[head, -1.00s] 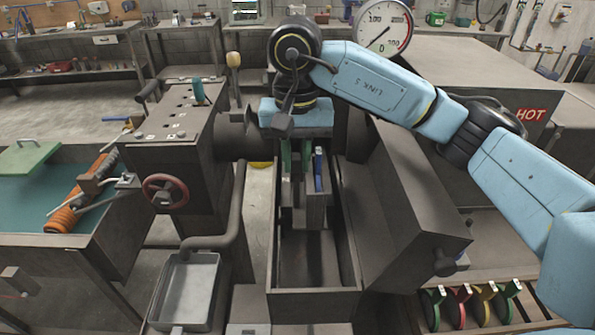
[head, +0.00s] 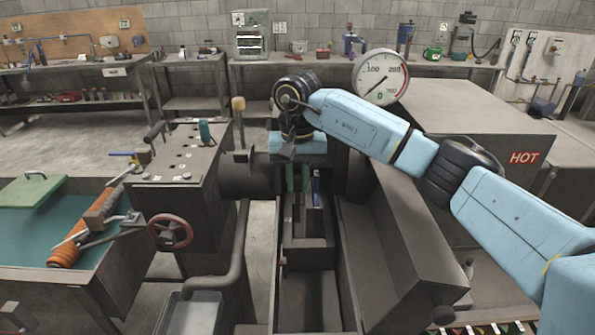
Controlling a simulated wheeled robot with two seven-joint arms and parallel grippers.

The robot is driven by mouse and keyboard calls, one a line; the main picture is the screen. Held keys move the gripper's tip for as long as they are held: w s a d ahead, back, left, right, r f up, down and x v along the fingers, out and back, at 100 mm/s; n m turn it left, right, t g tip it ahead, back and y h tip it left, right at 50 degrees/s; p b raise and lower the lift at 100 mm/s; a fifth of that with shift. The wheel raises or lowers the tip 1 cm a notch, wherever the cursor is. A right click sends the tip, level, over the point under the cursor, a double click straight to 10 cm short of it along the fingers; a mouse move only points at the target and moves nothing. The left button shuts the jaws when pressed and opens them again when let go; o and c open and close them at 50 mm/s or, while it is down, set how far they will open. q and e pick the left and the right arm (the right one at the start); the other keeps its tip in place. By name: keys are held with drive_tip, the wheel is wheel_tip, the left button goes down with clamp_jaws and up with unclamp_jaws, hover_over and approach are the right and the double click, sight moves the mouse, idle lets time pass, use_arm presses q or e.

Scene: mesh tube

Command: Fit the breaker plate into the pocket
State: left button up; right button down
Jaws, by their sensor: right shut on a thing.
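My right gripper (head: 299,178) points down over the dark trough in the middle. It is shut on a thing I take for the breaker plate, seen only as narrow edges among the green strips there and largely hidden. A narrow upright blue piece (head: 317,187) stands just right of the gripper. Below is a grey block (head: 312,222) with upright walls in the trough, where the pocket seems to be. I cannot tell whether the plate is inside or above it. My left gripper is not in view.
A grey box (head: 400,245) borders the trough on the right. A control cabinet (head: 178,165) with a red handwheel (head: 170,231) stands left. A dial gauge (head: 381,77) and a housing marked HOT (head: 480,125) are behind. A teal-filled tank (head: 30,225) is far left.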

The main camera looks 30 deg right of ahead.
drive_tip(key=shift+f+p, duration=0.5)
drive_tip(key=shift+f, duration=1.9)
drive_tip(key=c, duration=1.7)
unclamp_jaws()
drive_tip(key=shift+f, duration=0.15)
drive_tip(key=o, duration=0.4)
drive_tip(key=shift+r, duration=0.2)
wheel_tip(320, 180, up, 12)
drive_tip(key=shift+b, duration=1.15)
